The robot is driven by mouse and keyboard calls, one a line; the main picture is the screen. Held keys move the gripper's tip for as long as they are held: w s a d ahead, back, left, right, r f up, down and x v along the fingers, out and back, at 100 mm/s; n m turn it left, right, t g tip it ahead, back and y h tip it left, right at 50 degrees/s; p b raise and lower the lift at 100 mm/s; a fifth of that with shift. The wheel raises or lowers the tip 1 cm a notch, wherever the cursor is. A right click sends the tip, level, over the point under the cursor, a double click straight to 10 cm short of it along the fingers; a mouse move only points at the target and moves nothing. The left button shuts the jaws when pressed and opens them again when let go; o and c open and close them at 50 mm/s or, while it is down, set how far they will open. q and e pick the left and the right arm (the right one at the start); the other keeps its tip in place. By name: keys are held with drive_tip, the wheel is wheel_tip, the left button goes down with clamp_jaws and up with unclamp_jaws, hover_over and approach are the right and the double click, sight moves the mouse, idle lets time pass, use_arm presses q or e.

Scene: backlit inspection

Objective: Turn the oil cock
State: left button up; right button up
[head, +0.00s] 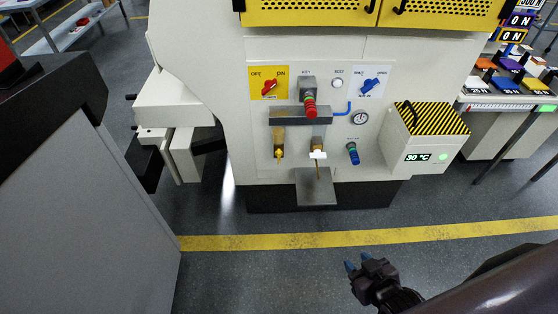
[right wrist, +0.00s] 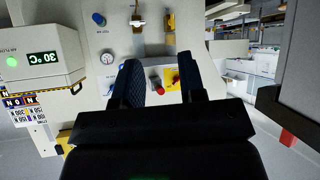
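Two brass cocks sit side by side on the pale machine front in the head view. The left cock (head: 279,153) has a yellow handle hanging down. The right cock (head: 318,155) has a white crossways handle, above a grey plate (head: 317,188). I cannot read which is the oil cock. They show upside down at the top of the right wrist view, the yellow one (right wrist: 170,22) and the white one (right wrist: 138,22). My right gripper (head: 358,262) is open and empty, well below and in front of the panel. My left gripper is not in view.
Nearby are the red power switch (head: 269,88), red-ended key knob (head: 310,105), blue air switch (head: 371,85), gauge (head: 360,118) and blue-green knob (head: 352,153). A striped box (head: 425,137) reading 30 °C juts out right. A grey cabinet (head: 85,190) blocks the left. Floor in front is clear.

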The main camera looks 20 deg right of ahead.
idle(0.3)
drive_tip(key=m+t+h+b, duration=0.4)
drive_tip(key=t+h+b, duration=0.15)
drive_tip(key=b, duration=0.85)
approach(279, 158)
drive_tip(key=shift+t+y, duration=0.25)
drive_tip(key=shift+t, duration=0.2)
drive_tip(key=x, duration=0.2)
drive_tip(key=b+x, duration=0.1)
drive_tip(key=x, duration=0.2)
drive_tip(key=f+b+x, duration=0.1)
drive_tip(key=x, duration=0.1)
drive_tip(key=shift+w+d+f, duration=0.1)
drive_tip(key=shift+d, duration=0.2)
drive_tip(key=shift+w+d+b, duration=0.15)
drive_tip(key=shift+w+b, duration=0.2)
drive_tip(key=shift+w, duration=0.35)
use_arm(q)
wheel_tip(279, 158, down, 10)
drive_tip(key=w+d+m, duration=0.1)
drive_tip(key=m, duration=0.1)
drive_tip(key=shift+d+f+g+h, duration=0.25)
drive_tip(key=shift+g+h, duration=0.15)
use_arm(e)
drive_tip(key=shift+w+d+r, duration=0.1)
drive_tip(key=shift+w+r, duration=0.1)
drive_tip(key=shift+w, duration=0.1)
clamp_jaws()
